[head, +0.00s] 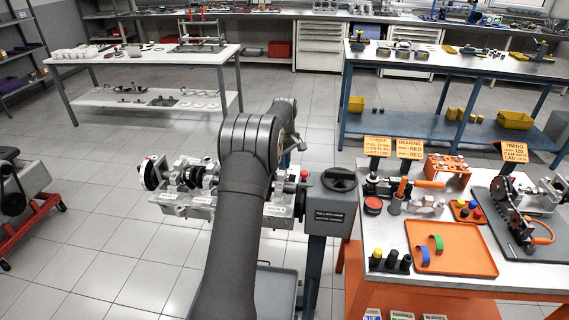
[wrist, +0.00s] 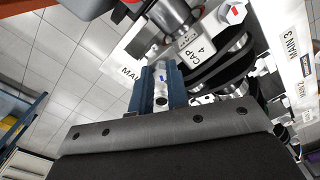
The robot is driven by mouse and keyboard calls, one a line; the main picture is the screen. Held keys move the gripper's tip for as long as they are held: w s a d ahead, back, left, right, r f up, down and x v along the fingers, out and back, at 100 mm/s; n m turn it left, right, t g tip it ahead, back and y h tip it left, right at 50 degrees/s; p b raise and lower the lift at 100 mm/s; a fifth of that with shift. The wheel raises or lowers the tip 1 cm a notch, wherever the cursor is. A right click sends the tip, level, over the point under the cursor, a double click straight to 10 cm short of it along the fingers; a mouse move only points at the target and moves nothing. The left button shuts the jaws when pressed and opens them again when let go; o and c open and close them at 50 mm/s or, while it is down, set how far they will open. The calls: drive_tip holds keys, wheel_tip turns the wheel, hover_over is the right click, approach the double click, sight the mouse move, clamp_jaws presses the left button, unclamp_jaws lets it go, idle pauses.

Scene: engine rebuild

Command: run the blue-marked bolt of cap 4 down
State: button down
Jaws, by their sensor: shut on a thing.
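My gripper (wrist: 161,80) shows in the wrist view with two blue fingers. They are shut on the blue-marked bolt (wrist: 161,99), a silver bolt with a small blue mark between them. Cap 4 (wrist: 197,46), a metal cap with a white label, lies just beyond the fingers to the right. The bolt's lower end and its seat are hidden. In the head view my arm covers the gripper, the bolt and cap 4. The engine block (head: 200,207) with its crankshaft shows to the left of my arm.
A red-marked bolt (wrist: 235,13) stands on the far side of cap 4. Dark crankshaft webs (wrist: 225,60) are close to the right of the fingers. The engine stand (head: 331,205) is right of my arm. An orange tray (head: 455,262) lies on the bench at right.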

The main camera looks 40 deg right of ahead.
drive_tip(key=m, duration=0.7)
drive_tip(key=shift+r, duration=0.15)
drive_tip(key=m, duration=0.4)
drive_tip(key=shift+a, duration=0.1)
drive_tip(key=m, duration=0.4)
drive_tip(key=shift+w+r+m, duration=0.1)
drive_tip(key=shift+w+m, duration=0.05)
drive_tip(key=shift+m, duration=0.15)
drive_tip(key=m, duration=0.3)
drive_tip(key=shift+w+m, duration=0.1)
drive_tip(key=shift+m, duration=0.2)
drive_tip(key=m, duration=0.3)
drive_tip(key=shift+m, duration=0.3)
drive_tip(key=m, duration=0.3)
drive_tip(key=shift+w+m, duration=0.1)
drive_tip(key=shift+m, duration=0.2)
drive_tip(key=shift+w+r+m, duration=0.1)
drive_tip(key=shift+m, duration=1.7)
